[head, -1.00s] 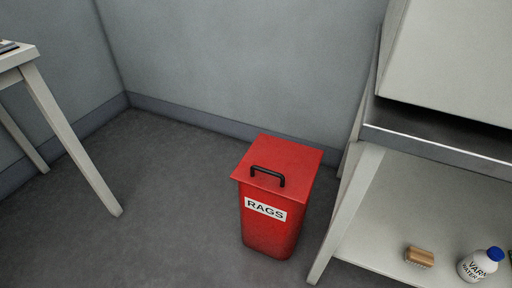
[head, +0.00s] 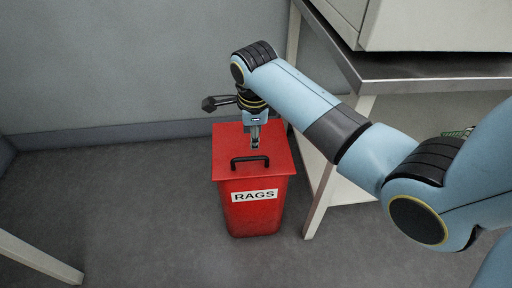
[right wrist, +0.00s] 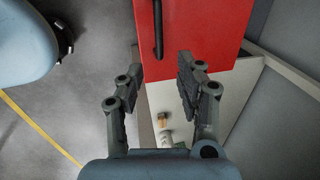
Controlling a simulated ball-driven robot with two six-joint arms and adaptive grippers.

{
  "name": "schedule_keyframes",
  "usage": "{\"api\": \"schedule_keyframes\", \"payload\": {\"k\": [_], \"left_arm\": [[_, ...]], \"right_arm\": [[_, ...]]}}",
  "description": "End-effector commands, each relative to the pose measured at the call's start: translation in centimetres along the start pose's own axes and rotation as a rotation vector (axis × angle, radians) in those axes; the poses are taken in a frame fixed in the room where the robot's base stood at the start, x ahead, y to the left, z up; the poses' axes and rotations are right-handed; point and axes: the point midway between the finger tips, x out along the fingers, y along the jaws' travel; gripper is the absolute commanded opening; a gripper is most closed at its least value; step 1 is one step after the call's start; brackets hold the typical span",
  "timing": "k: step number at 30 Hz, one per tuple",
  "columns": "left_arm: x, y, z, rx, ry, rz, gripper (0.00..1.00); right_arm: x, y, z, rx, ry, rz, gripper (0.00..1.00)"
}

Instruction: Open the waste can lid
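The red waste can (head: 252,212) stands on the grey floor with a white RAGS label on its front. Its flat red lid (head: 230,143) is shut. A black bar handle (head: 250,161) sits near the lid's front edge; in the right wrist view the handle (right wrist: 158,28) lies beyond the fingertips. My right gripper (head: 255,144) points down over the lid, just behind the handle. In the right wrist view this gripper (right wrist: 158,72) is open, with nothing between its fingers. My left gripper is not in view.
A bench with a metal shelf edge (head: 375,80) stands close to the can's right. A brush (right wrist: 163,119) and a bottle (right wrist: 166,138) show on a lower shelf. A pale table leg (head: 40,258) is at lower left. The floor left of the can is clear.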

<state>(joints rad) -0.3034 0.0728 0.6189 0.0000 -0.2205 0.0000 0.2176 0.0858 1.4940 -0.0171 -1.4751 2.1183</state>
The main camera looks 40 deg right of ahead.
Motion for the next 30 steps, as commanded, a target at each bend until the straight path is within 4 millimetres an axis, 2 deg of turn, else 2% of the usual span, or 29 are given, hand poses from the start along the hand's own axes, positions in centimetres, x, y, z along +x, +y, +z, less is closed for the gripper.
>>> {"api": "schedule_keyframes", "payload": {"k": [9, 15, 22, 27, 30], "left_arm": [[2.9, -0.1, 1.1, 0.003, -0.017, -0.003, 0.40], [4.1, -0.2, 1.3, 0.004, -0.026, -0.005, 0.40], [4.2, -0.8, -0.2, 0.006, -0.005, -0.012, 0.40], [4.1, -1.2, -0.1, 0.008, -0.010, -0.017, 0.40], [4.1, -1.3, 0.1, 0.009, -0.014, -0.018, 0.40]], "right_arm": [[6.8, 0.3, -0.1, -0.002, 0.003, 0.005, 0.36], [9.5, 0.3, -0.1, -0.003, 0.002, 0.003, 0.36], [10.2, 0.2, -0.1, -0.003, 0.001, 0.002, 0.36], [10.1, 0.2, -0.1, -0.003, 0.000, 0.002, 0.36], [10.1, 0.2, -0.1, -0.003, 0.001, 0.002, 0.24]]}}
